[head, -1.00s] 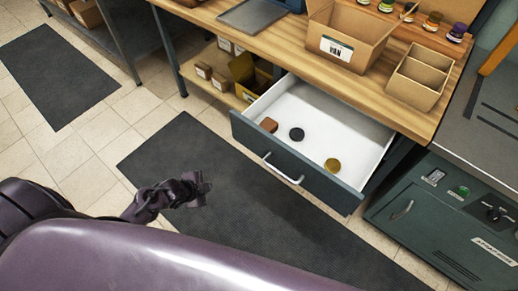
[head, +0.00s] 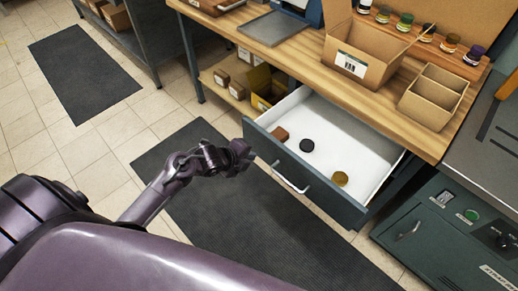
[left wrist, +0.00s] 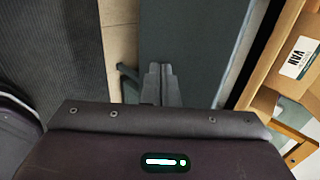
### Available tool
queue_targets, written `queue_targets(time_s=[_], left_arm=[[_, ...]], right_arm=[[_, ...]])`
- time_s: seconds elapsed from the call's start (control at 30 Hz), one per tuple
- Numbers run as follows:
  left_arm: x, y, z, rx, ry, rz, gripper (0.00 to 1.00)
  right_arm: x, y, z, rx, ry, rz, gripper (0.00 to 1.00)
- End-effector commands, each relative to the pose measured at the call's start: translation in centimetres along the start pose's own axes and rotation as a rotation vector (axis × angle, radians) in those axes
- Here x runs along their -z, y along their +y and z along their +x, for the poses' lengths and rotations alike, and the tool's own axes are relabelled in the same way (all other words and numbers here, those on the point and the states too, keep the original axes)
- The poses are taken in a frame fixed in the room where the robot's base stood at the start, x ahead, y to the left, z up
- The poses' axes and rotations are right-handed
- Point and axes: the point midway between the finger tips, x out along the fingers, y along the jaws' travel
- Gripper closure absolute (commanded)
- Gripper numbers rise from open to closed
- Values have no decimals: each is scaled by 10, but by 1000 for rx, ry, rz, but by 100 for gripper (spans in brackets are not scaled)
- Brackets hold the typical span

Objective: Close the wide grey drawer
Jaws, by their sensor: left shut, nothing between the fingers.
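The wide grey drawer (head: 318,183) stands pulled out below the wooden bench top, with a dark front, a pale bar handle (head: 290,178) and a white inside. A brown block, a black round lid and a yellow-brown round lid lie in it. My left gripper (head: 246,153) is shut and empty, near the left end of the drawer front. Whether it touches the front I cannot tell. In the left wrist view the shut fingers (left wrist: 158,72) lie over the grey drawer front (left wrist: 185,35), with the handle (left wrist: 127,78) just left of them. My right gripper is not in view.
The bench top (head: 300,62) holds an open carton (head: 375,55), a divided box (head: 434,100) and several jars. A low shelf with small boxes is left of the drawer. A green cabinet (head: 440,225) stands at the right. The dark floor mat (head: 250,215) is clear.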

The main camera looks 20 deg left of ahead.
Motion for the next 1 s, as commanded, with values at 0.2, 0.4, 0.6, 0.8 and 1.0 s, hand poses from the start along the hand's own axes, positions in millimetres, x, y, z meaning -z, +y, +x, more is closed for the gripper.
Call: queue_targets(time_s=[0.2,0.4,0.6,0.8,1.0], left_arm=[[0,-21,25,2,0,-2,100],[0,-27,33,0,0,0,100],[0,-27,34,0,0,1,100],[0,-28,35,0,0,1,100],[-1,-38,48,3,-1,3,100]], right_arm=[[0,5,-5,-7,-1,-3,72],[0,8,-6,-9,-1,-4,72],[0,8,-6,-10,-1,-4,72],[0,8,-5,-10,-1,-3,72],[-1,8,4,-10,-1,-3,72]])
